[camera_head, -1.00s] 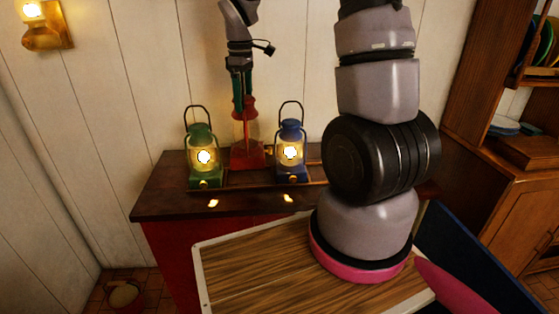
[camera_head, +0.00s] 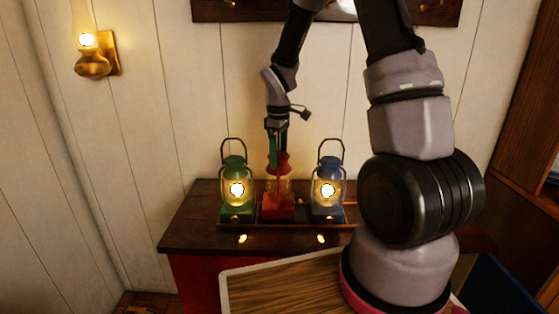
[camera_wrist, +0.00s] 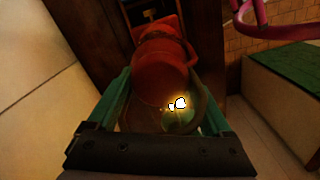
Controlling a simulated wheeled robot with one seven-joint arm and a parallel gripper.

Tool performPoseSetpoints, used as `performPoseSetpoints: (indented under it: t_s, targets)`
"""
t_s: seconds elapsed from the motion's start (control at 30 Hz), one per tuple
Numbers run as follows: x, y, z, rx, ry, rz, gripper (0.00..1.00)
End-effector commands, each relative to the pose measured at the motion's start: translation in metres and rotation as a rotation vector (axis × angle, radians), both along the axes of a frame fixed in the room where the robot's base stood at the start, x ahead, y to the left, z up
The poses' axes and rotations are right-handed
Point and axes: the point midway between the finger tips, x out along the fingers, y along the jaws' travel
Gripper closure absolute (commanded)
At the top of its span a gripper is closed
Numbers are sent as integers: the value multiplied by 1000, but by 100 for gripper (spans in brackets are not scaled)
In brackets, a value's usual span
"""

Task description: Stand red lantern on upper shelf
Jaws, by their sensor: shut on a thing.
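The red lantern (camera_head: 278,209) is upright between a green lantern (camera_head: 235,192) and a blue lantern (camera_head: 328,192), over the dark cabinet top. Its base looks nearly level with theirs; I cannot tell whether it touches the surface. My gripper (camera_head: 277,138) comes down from above and is shut on the red lantern's upper part. In the wrist view the red lantern (camera_wrist: 160,62) lies between the green fingers of my gripper (camera_wrist: 155,102), with a bright glow near it. A dark wooden board (camera_head: 230,10) on the wall, cut off at the top edge, may be the upper shelf.
The green and blue lanterns stand close on both sides, both lit. A low rail (camera_head: 290,226) runs along the cabinet top (camera_head: 190,236). A lit wall lamp (camera_head: 92,60) is at the left. A wooden tray-like surface (camera_head: 280,288) is in front.

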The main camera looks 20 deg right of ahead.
Motion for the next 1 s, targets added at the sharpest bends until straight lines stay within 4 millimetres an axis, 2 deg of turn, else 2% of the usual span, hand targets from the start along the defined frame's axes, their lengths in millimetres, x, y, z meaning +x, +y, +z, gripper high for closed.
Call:
performPoseSetpoints:
  t_s: [0.13,0.53,0.57,0.6,0.87,1.0]
  targets:
    - [0,0,-13,0,-1,-1,100]
    - [1,0,-17,0,-1,-1,100]
    - [0,0,-17,1,-1,-1,5]
    - [0,0,-17,0,0,-1,0]
    - [0,0,-15,0,-1,-1,0]
    - [1,0,0,0,-4,-1,0]
